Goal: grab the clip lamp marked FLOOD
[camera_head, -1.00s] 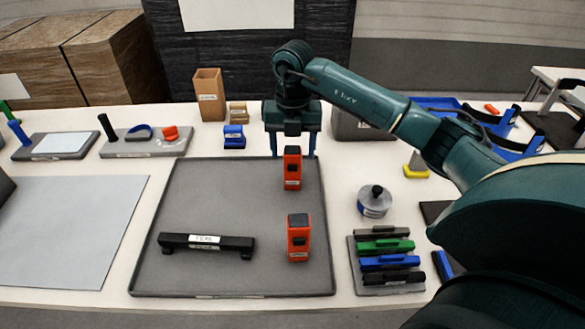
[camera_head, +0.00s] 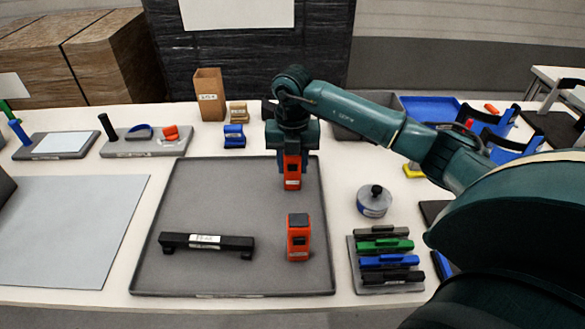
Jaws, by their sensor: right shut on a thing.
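Two orange lamp-like blocks stand upright on the grey tray (camera_head: 200,200). My right gripper (camera_head: 292,160) points down over the far orange lamp (camera_head: 292,180) and is shut on its upper part. The gripper hides the top of that lamp, and its base appears to be at the tray surface. The near orange lamp (camera_head: 299,240) stands apart, closer to the front edge, with a dark patch and a small label. The labels are too small to read, so I cannot tell which lamp is marked FLOOD. My left gripper is not in view.
A black bar (camera_head: 206,244) with a white label lies on the tray at left. Right of the tray are a round grey tin (camera_head: 374,202) and a rack of coloured clips (camera_head: 385,262). A brown box (camera_head: 209,95) and a blue block (camera_head: 234,136) stand behind.

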